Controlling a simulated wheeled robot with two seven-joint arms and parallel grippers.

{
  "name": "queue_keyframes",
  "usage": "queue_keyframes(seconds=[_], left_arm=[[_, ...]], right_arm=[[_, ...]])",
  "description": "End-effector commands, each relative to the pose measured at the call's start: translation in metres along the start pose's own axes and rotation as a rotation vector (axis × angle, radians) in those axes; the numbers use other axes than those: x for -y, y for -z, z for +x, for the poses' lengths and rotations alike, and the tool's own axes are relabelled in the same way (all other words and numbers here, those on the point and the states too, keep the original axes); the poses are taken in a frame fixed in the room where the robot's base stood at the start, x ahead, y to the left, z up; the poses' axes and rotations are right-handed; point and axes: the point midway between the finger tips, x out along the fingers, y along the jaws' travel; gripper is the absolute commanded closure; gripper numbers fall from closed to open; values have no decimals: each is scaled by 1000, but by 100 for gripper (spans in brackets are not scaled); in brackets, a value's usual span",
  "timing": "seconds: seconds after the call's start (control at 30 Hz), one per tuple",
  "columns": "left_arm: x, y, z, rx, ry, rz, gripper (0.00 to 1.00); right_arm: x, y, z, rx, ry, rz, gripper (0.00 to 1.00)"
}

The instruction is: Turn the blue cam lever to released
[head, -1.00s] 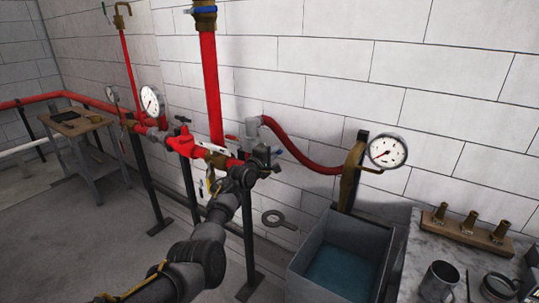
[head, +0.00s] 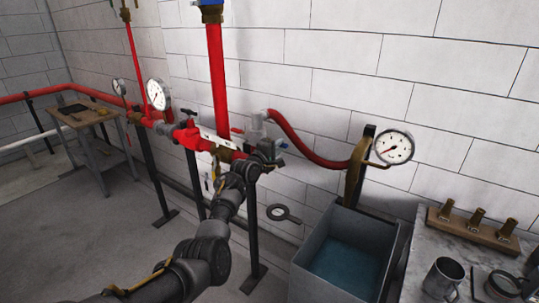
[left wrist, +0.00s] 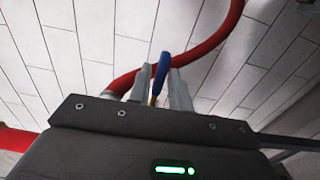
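The blue cam lever (head: 282,146) shows as a small blue piece at the right end of the red pipe run, beside the grey coupling of the red hose. My left gripper (head: 267,151) is at the lever, with its arm coming up from the lower left. In the left wrist view the blue lever (left wrist: 161,70) stands, slightly tilted, between the two grey fingers of my left gripper (left wrist: 160,88). Its upper part lies close to the right finger. I cannot tell whether both fingers press on it. The gripper hides much of the coupling. My right gripper is not in view.
The red hose (head: 305,148) runs right to a brass fitting with a gauge (head: 394,147). Below is a grey tank (head: 322,245) of water. A counter (head: 424,255) with brass nozzles and a mug is at right. A ring-shaped tool (head: 284,213) hangs on the wall.

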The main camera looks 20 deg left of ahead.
Motion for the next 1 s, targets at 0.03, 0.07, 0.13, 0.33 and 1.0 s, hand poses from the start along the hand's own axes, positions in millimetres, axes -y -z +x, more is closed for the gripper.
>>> queue_keyframes(seconds=[0.03, 0.07, 0.13, 0.33, 1.0], left_arm=[[2, 0, -6, -1, 1, 0, 80], [1, 0, -9, -2, -1, -1, 80], [1, 0, -19, -3, -1, 1, 80], [3, 0, -51, -4, 0, 1, 80], [0, -1, -99, -1, 0, -1, 80]], right_arm=[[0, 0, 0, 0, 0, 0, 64], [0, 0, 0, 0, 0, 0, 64], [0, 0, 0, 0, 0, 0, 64], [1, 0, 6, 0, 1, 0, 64], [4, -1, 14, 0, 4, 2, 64]])
